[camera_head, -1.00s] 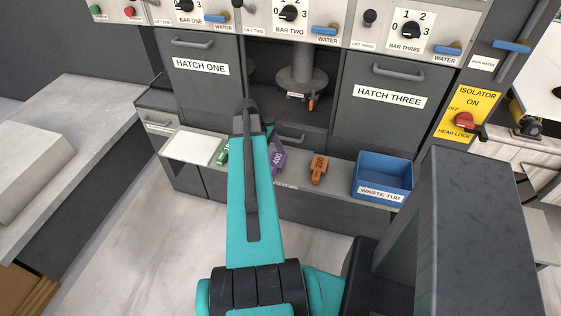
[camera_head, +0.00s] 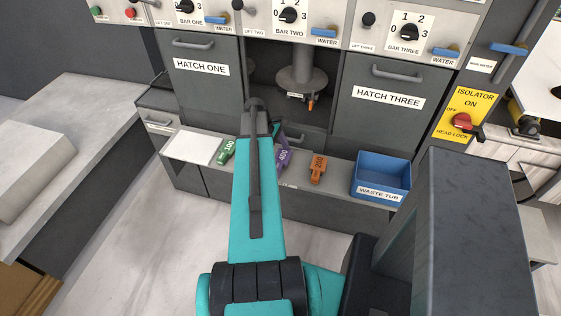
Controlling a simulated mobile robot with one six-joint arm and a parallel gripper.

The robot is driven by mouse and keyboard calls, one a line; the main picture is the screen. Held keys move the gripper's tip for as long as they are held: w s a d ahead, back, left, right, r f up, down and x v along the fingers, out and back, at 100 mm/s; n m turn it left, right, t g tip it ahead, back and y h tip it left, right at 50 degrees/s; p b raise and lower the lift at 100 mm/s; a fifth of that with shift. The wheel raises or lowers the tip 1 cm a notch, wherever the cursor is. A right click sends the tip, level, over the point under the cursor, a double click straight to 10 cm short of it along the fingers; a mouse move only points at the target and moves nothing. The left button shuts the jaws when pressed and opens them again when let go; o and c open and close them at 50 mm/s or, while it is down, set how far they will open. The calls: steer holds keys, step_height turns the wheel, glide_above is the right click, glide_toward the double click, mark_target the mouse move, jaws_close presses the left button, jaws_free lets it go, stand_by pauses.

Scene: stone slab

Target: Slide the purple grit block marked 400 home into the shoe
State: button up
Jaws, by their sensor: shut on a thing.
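The purple grit block marked 400 (camera_head: 283,157) shows just right of my arm, tilted, over the front ledge between the green and orange blocks. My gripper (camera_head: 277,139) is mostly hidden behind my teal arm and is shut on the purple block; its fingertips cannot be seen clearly. The grey round head (camera_head: 301,78) hangs in the open middle bay, above and beyond the block. A small white label and an orange lever (camera_head: 311,104) show at its underside, where the shoe seems to be; its opening cannot be made out. The block is apart from the head.
A green block marked 100 (camera_head: 226,151) and an orange block marked 200 (camera_head: 318,168) sit on the ledge either side. A blue waste tub (camera_head: 381,193) stands right. A white pad (camera_head: 192,147) lies left. Hatch one (camera_head: 204,85) and hatch three (camera_head: 386,105) are closed beside the open bay.

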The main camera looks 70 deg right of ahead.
steer(key=shift+f+p, duration=0.55)
steer(key=shift+f, duration=0.4)
steer(key=shift+f, duration=0.2)
steer(key=o, duration=0.9)
steer(key=shift+b, duration=0.3)
steer(key=shift+b+v, duration=1.1)
steer(key=shift+v, duration=1.3)
steer(key=shift+b+v, duration=0.8)
steer(key=shift+v, duration=3.7)
steer(key=shift+a, duration=0.15)
